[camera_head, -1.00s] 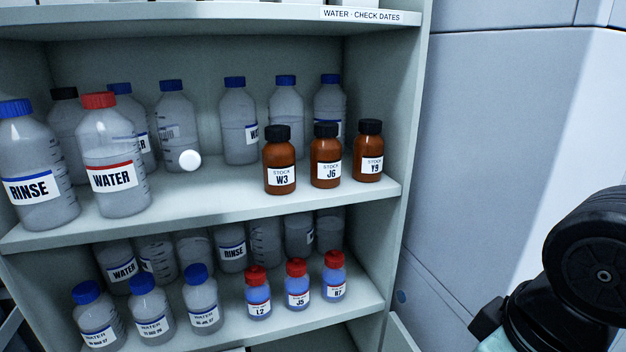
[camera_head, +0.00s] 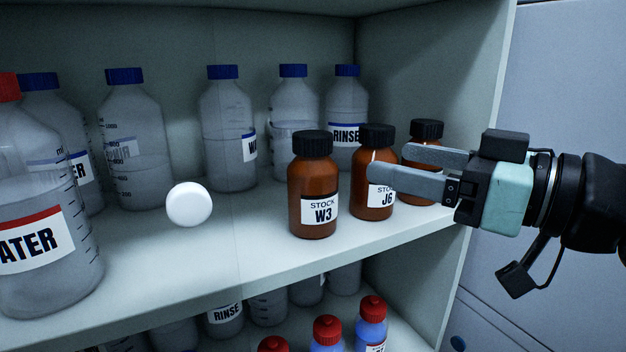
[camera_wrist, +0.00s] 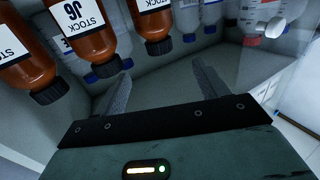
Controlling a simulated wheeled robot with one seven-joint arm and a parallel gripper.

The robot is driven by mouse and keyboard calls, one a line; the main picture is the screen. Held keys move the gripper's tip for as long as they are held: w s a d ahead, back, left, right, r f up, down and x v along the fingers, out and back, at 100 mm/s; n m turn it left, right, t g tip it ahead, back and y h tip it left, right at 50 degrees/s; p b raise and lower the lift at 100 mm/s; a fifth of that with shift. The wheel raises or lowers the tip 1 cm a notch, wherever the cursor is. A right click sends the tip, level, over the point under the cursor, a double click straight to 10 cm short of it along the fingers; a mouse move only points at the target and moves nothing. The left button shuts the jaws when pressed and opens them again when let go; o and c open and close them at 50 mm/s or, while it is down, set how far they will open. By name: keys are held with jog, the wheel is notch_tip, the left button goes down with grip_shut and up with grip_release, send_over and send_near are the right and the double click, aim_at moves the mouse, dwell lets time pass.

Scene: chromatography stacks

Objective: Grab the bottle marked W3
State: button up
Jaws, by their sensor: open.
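The brown bottle marked W3 (camera_head: 314,190) has a black cap and a white STOCK label. It stands upright on the shelf, left of two matching bottles. My gripper (camera_head: 385,160) comes in from the right, open and empty. Its fingers point left and overlap the bottles marked J6 (camera_head: 373,192) and Y9 (camera_head: 424,188), apart from W3. In the wrist view the bottles appear upside down. J6 (camera_wrist: 85,30) hangs top centre-left, and the bottle to its right (camera_wrist: 152,22) appears to be W3, its code cut off. The open fingers (camera_wrist: 165,80) lie below.
Clear water bottles (camera_head: 228,135) stand behind W3. A large WATER bottle (camera_head: 40,240) is at left. A white round object (camera_head: 189,204) shows left of W3. The shelf's front edge (camera_head: 270,268) runs below, and the side wall (camera_head: 485,90) is at right. Red-capped bottles (camera_head: 327,328) stand below.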

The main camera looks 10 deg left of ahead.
aim_at(302, 132)
jog(key=p+x, duration=0.1)
jog(key=p, duration=0.1)
jog(key=p+x, duration=0.2)
jog(key=p, duration=0.1)
jog(key=p+x, duration=0.2)
jog(key=p, duration=0.1)
jog(key=shift+w+a+r, duration=0.1)
jog(key=shift+r, duration=0.15)
jog(key=p+x, duration=0.1)
jog(key=x, duration=0.4)
jog(key=shift+f+p, duration=0.15)
jog(key=shift+p, duration=0.25)
jog(key=p+x, duration=0.2)
jog(key=x, duration=0.1)
jog(key=p+x, duration=0.1)
jog(key=shift+w+a+r, duration=0.1)
jog(key=shift+w+r, duration=0.05)
jog(key=shift+r, duration=0.2)
jog(key=shift+w+a+f, duration=0.1)
jog(key=shift+w+a, duration=0.05)
jog(key=shift+a, duration=0.15)
jog(key=c, duration=1.5)
grip_shut()
